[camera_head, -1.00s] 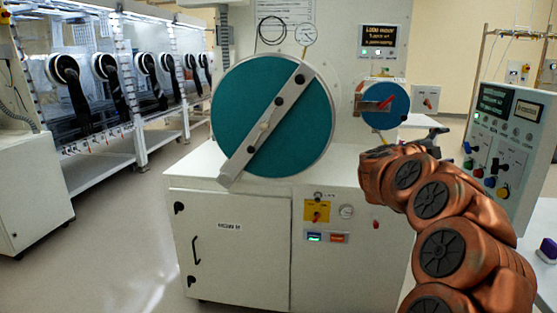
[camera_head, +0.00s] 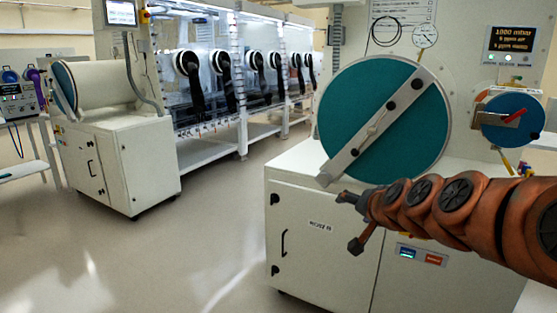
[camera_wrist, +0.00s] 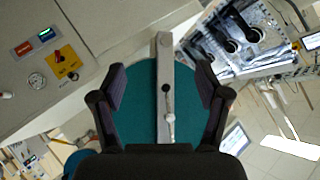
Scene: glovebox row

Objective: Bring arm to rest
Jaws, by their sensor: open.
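My copper-coloured arm reaches in from the right edge of the head view. My gripper (camera_head: 352,222) is at its left end, in front of the white cabinet and below the large teal round door (camera_head: 350,110) with its grey diagonal bar. In the wrist view my gripper (camera_wrist: 163,95) has its two dark fingers wide apart, with nothing between them. The teal door with its grey bar (camera_wrist: 163,60) shows behind the gap between the fingers. I cannot tell the exact distance from the fingers to the door.
The white cabinet (camera_head: 318,262) stands close under the arm. A small blue round door (camera_head: 512,122) with a red handle is at the right. A row of gloveboxes (camera_head: 205,80) runs behind, and another white cabinet (camera_head: 118,165) stands at the left. The floor (camera_head: 190,235) between is clear.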

